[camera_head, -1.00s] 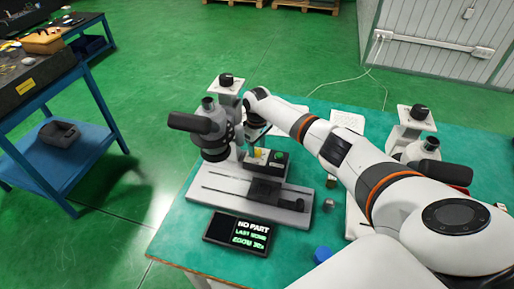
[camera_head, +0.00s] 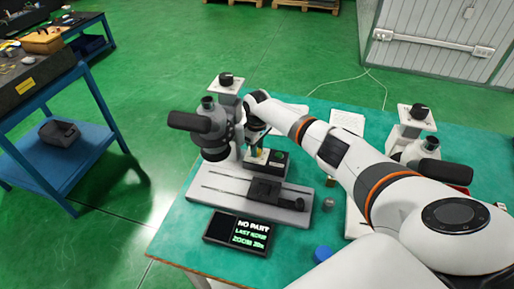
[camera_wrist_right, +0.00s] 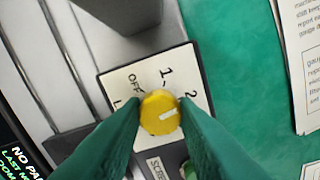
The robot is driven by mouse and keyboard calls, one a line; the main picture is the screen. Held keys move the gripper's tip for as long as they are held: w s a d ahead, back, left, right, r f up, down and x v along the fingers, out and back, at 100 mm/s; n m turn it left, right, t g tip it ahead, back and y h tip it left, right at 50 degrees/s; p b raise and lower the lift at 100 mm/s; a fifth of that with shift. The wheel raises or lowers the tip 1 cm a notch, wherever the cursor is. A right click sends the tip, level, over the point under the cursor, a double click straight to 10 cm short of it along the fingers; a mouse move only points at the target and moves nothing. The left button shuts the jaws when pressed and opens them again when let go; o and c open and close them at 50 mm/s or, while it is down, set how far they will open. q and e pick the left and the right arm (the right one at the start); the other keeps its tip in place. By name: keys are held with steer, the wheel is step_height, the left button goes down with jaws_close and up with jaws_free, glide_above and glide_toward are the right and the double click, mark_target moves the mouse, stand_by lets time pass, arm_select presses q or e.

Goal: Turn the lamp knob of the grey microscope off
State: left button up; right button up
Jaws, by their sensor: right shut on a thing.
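The grey microscope (camera_head: 207,130) stands at the left of the green-topped table. Its dial plate (camera_wrist_right: 118,78), marked OFF, 1, 2 and a partly covered L, fills the middle of the wrist view. The round yellow lamp knob (camera_wrist_right: 157,103) sits on this plate, its white mark pointing right, away from OFF and roughly towards the 2 side. My right gripper (camera_wrist_right: 160,118) is shut on the knob, one green fingertip on each side. In the head view the right gripper (camera_head: 257,148) is small and partly hidden beside the microscope. My left gripper is not in view.
A black display (camera_head: 237,232) reading NO PART lies in front of the microscope base (camera_head: 228,185). A blue cap (camera_head: 323,254) and a small metal knob (camera_head: 328,203) are nearby. A second microscope (camera_head: 408,135) stands at the right, behind my right arm. A printed sheet (camera_wrist_right: 303,60) lies beside the plate.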

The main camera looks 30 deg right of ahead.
steer(key=n, duration=0.6)
steer(key=shift+b, duration=0.3)
steer(key=n, duration=0.5)
steer(key=shift+n+b, duration=0.3)
steer(key=shift+r, duration=0.1)
steer(key=o, duration=1)
step_height(320, 180, up, 12)
steer(key=b, duration=0.2)
